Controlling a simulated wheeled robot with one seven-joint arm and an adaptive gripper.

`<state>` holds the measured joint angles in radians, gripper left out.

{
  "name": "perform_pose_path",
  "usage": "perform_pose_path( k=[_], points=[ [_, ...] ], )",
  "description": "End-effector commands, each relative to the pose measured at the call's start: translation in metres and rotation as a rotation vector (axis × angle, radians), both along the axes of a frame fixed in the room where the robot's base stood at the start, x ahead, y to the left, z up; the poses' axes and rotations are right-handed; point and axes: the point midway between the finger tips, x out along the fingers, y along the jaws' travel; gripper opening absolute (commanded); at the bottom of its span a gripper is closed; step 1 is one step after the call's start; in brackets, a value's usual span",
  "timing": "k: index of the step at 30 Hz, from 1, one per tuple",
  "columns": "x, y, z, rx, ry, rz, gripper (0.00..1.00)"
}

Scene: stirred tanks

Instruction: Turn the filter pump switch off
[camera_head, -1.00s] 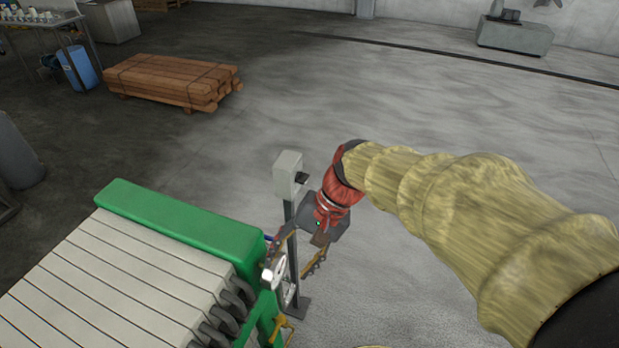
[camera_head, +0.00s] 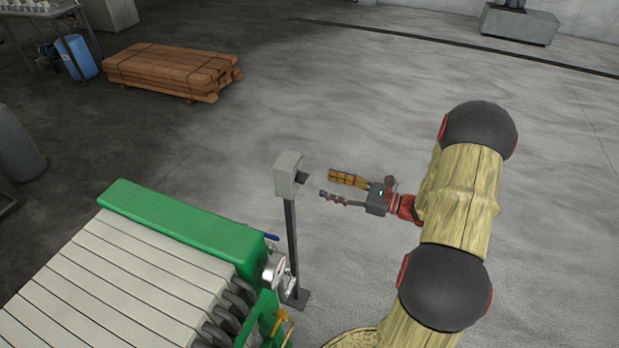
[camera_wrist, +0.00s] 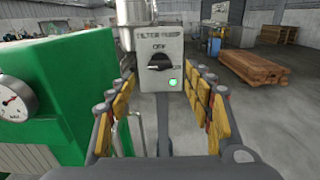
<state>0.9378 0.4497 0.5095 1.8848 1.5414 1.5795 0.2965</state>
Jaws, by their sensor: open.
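The filter pump switch box (camera_head: 287,174) is a grey box on a dark post, right of the green filter press. Its black knob (camera_head: 302,177) sticks out to the right, towards my gripper. In the wrist view the box (camera_wrist: 147,45) reads "FILTER PUMP" and "OFF", with the black rotary knob (camera_wrist: 159,64) below the words and a lit green lamp (camera_wrist: 173,82) at lower right. My gripper (camera_head: 334,187) is open and empty, a short gap from the knob. In the wrist view its fingers (camera_wrist: 164,100) stand either side of the box's lower part, with the knob between and beyond them.
The green filter press (camera_head: 180,222) with white plates stands close on the left. A gauge (camera_wrist: 14,101) is on it in the wrist view. A timber stack (camera_head: 172,72) and blue drum (camera_head: 77,58) lie farther back. The floor right of the post is clear.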

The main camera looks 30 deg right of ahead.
Motion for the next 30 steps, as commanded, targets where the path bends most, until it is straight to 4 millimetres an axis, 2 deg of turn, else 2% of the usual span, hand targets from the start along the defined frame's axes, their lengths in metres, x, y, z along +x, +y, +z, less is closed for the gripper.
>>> perform_pose_path(
  k=[15, 27, 30],
  points=[
    [0.053, 0.042, -0.001, 0.002, 0.001, 0.000, 0.52],
    [0.060, 0.046, 0.000, 0.001, 0.001, -0.001, 0.52],
    [0.059, 0.046, 0.000, 0.001, 0.001, -0.001, 0.46]
  ],
)
